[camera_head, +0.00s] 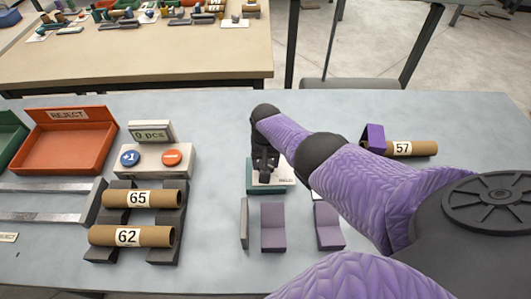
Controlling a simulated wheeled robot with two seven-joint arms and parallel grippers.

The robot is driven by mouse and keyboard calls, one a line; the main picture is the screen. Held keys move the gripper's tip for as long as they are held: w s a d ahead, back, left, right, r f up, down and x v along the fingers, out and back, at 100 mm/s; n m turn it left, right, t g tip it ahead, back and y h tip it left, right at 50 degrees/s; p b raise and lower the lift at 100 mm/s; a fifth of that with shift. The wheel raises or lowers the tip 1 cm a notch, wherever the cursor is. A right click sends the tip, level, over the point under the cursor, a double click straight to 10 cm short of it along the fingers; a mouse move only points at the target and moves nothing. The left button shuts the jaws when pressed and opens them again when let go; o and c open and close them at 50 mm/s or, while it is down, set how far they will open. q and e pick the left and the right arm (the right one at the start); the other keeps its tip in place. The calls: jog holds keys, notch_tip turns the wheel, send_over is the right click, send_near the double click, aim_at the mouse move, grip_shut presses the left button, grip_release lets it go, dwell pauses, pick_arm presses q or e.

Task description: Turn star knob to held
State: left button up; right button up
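My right arm, in a purple sleeve, reaches in from the right. Its dark gripper (264,168) points down over a small device with a white top plate (284,174) and a green base (262,189). No star knob can be made out; the gripper covers the middle of the device, and the small print on its plate is unreadable. The fingers are small and dark, so I cannot tell whether they are open, shut or touching something. My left gripper is not in view.
Cardboard tubes 65 (140,198) and 62 (132,237) lie on a dark rack, with a counter box (152,160) behind. An orange REJECT tray (66,140) stands left. Purple angled blocks (272,226) stand in front of the device. Tube 57 (415,148) lies right.

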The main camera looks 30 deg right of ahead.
jog(key=o, duration=1.1)
jog(key=shift+o, duration=0.8)
notch_tip(320, 180, up, 9)
jog(key=p, duration=0.7)
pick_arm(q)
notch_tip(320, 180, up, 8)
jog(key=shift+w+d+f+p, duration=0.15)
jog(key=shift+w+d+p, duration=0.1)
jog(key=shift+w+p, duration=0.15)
pick_arm(e)
jog(key=shift+r, duration=0.45)
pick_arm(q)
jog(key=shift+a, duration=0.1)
